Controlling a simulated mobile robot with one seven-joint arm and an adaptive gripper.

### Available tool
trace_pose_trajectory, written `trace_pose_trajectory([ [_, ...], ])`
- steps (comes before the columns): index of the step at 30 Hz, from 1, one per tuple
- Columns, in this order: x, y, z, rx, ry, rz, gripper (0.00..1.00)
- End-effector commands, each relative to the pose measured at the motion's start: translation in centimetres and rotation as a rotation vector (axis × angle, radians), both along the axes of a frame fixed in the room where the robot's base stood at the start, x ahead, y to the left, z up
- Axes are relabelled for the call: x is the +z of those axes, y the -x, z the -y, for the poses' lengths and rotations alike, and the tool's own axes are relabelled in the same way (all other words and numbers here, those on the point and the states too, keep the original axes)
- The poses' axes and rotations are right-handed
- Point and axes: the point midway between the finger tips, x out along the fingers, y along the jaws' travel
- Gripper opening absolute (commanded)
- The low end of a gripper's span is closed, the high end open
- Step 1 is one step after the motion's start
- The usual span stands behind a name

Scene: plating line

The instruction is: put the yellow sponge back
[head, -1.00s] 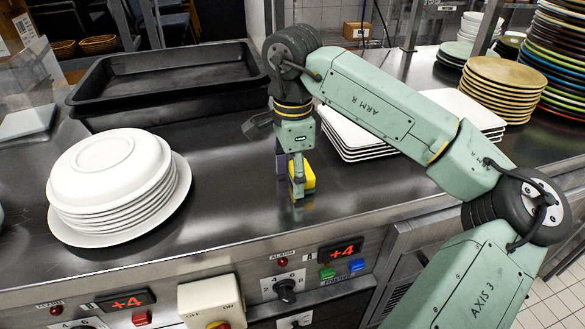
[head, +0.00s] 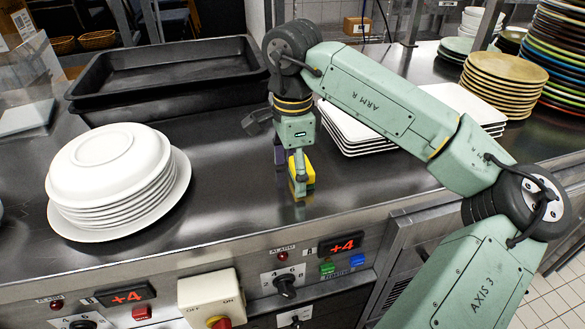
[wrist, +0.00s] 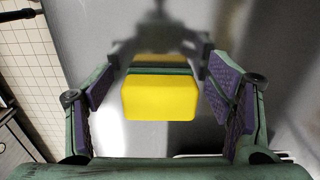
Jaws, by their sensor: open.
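The yellow sponge (head: 308,172) is on the steel counter (head: 235,205), below and partly behind my gripper (head: 294,178) in the head view. A dark green layer shows along one edge of the sponge in the wrist view (wrist: 160,98). My gripper is open, with its purple finger pads (wrist: 168,97) on either side of the sponge. Gaps show between the pads and the sponge in the wrist view. In the head view a finger hides part of the sponge.
A stack of white plates (head: 112,190) stands to the left, and square white plates (head: 355,138) sit just right of my gripper. Black trays (head: 165,88) lie behind. Control knobs and displays (head: 345,244) line the counter's front. Bare counter lies between the round plates and my gripper.

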Motion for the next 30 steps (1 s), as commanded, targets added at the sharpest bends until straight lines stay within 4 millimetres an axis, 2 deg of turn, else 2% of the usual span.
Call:
trace_pose_trajectory([
  [5, 1.4, -0.1, 0.0, -0.001, 0.001, 0.003, 0.74],
  [18, 10.5, 0.0, 0.0, -0.003, 0.003, 0.002, 0.74],
  [24, 12.2, 0.0, 0.1, -0.001, 0.001, 0.001, 0.74],
  [30, 12.4, 0.0, 0.0, -0.001, 0.0, 0.0, 0.74],
])
